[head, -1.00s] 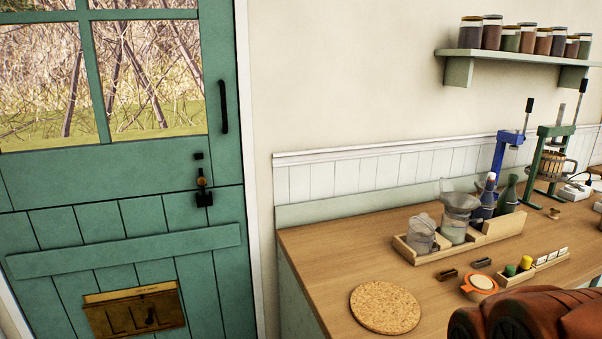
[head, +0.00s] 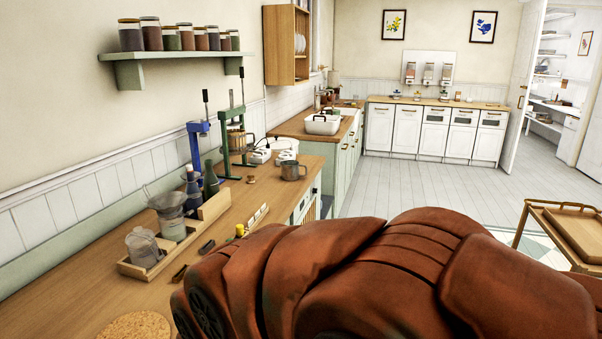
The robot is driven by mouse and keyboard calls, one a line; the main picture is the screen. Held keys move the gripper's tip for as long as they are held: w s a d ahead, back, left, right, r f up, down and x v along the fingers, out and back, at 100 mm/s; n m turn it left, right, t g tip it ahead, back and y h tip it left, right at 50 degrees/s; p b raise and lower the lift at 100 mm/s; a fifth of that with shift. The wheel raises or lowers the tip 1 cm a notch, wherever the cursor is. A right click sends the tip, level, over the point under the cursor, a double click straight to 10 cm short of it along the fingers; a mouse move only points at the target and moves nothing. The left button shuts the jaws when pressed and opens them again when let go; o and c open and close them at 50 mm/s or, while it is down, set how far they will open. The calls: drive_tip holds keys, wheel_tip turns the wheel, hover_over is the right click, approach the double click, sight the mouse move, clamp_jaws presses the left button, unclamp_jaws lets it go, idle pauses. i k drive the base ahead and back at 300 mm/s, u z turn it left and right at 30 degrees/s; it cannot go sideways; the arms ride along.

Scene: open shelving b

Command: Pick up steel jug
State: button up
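A grey metal jug (head: 293,170), which looks like the steel jug, stands upright near the far right end of the near wooden counter (head: 85,296). It is small in the head view. White round containers are just behind it. My brown arm fills the lower right of the view and hides part of the counter. My gripper is not in view.
A wooden tray (head: 196,234) with jars and bottles, a blue press (head: 200,150) and a green press (head: 236,135) stand along the wall. A cork mat (head: 137,326) lies at the front. A wooden trolley (head: 562,228) stands right. Floor (head: 420,186) beyond the counter is open.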

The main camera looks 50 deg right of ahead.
sight(290, 168)
drive_tip(key=z, duration=1.4)
